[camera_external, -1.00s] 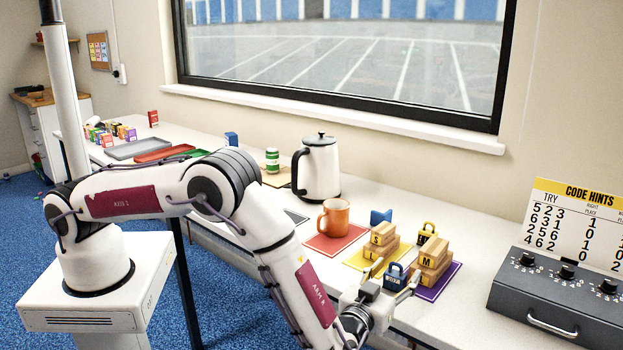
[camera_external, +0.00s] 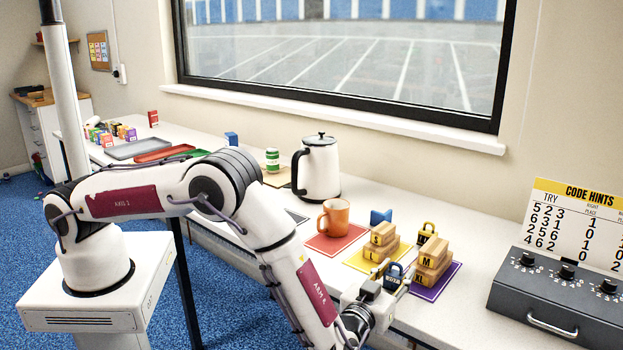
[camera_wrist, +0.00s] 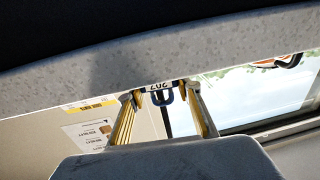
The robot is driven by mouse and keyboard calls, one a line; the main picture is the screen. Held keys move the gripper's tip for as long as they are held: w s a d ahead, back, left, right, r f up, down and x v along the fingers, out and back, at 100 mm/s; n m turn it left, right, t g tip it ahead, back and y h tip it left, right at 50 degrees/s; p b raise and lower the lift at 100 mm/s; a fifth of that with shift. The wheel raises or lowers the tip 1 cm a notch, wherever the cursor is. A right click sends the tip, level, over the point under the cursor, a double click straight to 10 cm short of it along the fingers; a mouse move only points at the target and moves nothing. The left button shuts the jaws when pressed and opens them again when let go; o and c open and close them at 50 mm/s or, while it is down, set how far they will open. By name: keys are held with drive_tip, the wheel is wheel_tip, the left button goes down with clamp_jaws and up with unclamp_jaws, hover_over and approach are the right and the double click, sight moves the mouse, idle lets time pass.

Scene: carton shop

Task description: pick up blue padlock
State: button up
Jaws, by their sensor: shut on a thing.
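The blue padlock (camera_external: 394,273) is upright between the fingertips of my gripper (camera_external: 394,279), in front of the small cartons in the external view. My gripper is shut on its sides.
Stacked cartons (camera_external: 433,257) on a purple mat (camera_external: 445,287) stand close to the right. A yellow mat (camera_external: 361,262) with more cartons and a black-and-yellow padlock (camera_external: 427,232) are near. An orange mug (camera_external: 335,217), a kettle (camera_external: 318,168) and a dark dial box (camera_external: 560,295) stand farther off.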

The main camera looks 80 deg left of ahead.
sight(396, 273)
drive_tip(key=shift+r, duration=0.15)
wheel_tip(396, 273, up, 10)
idle(0.8)
drive_tip(key=shift+w+a, duration=0.1)
idle(0.5)
